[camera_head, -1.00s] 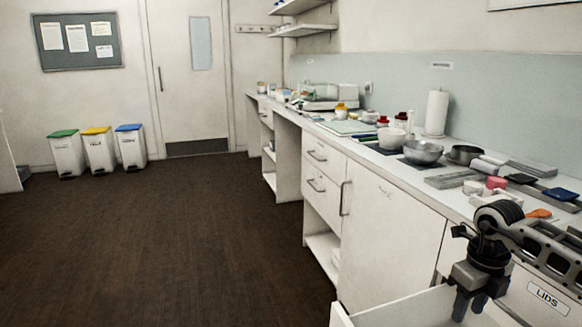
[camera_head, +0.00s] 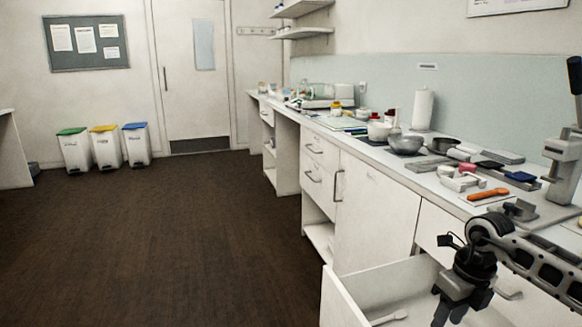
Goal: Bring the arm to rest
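My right arm comes in from the right edge, over an open white drawer (camera_head: 345,298). Its black gripper (camera_head: 455,312) points down at the drawer's inner side, near the bottom edge of the picture. The fingertips are partly cut off, so I cannot tell whether the gripper is open or shut. I see nothing held in it. A pale utensil (camera_head: 388,317) lies inside the drawer. My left gripper is not in view.
The counter (camera_head: 440,192) beside the arm holds an orange spoon (camera_head: 488,194), a metal bowl (camera_head: 405,144), a paper roll (camera_head: 422,110) and a tall grey stand (camera_head: 562,160). Several lidded bins (camera_head: 105,146) stand by the far door. The dark floor (camera_head: 190,240) at left is clear.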

